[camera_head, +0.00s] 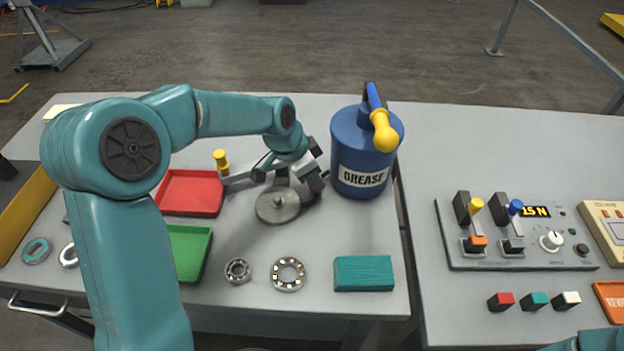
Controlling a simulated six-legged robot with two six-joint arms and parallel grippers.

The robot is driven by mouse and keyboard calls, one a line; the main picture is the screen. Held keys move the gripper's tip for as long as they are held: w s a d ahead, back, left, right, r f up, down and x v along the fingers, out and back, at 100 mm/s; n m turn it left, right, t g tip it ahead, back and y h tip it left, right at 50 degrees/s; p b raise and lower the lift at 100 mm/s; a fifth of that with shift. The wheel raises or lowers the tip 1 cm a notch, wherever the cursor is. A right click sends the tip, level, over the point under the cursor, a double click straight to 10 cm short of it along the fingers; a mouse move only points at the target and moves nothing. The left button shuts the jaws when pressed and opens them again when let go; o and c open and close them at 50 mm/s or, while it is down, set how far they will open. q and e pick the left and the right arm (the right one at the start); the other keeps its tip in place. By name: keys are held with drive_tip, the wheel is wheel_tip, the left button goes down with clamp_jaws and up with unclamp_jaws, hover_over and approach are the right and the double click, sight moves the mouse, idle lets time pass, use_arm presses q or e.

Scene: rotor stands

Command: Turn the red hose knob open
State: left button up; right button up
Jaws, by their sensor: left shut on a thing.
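My left gripper (308,172) is low over the left table, between a grey metal disc and the blue grease can (352,150). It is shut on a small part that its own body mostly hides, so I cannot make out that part. The grey disc (278,206) with a raised hub lies just below the gripper. A grey lever with a yellow knob (221,161) stands left of the gripper. No red hose knob can be made out. My right gripper is out of the picture; only a bit of teal arm shows at the bottom right.
A red tray (190,193) and a green tray (188,252) lie to the left. Two bearings (288,274) (238,271) and a teal block (363,274) lie in front. A switch panel (515,235) sits on the right table, with small coloured blocks before it.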

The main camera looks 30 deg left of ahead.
use_arm(q)
drive_tip(key=n+t+y+b, duration=0.1)
drive_tip(key=n+b, duration=0.1)
drive_tip(key=n, duration=0.1)
drive_tip(key=shift+d+n, duration=0.1)
drive_tip(key=shift+n, duration=0.2)
drive_tip(key=n+y+b, duration=0.2)
drive_tip(key=n+b, duration=0.2)
drive_tip(key=b, duration=0.1)
drive_tip(key=shift+d+n, duration=0.15)
drive_tip(key=shift+n, duration=0.15)
drive_tip(key=shift+n+y+b, duration=0.5)
drive_tip(key=shift+n+b, duration=0.4)
drive_tip(key=shift+n, duration=0.2)
drive_tip(key=shift+r+n+y+b, duration=0.2)
drive_tip(key=shift+n+y+b, duration=0.2)
drive_tip(key=shift+n+b, duration=0.45)
drive_tip(key=shift+n, duration=0.35)
drive_tip(key=o, duration=1)
drive_tip(key=shift+o, duration=0.2)
drive_tip(key=shift+d, duration=0.1)
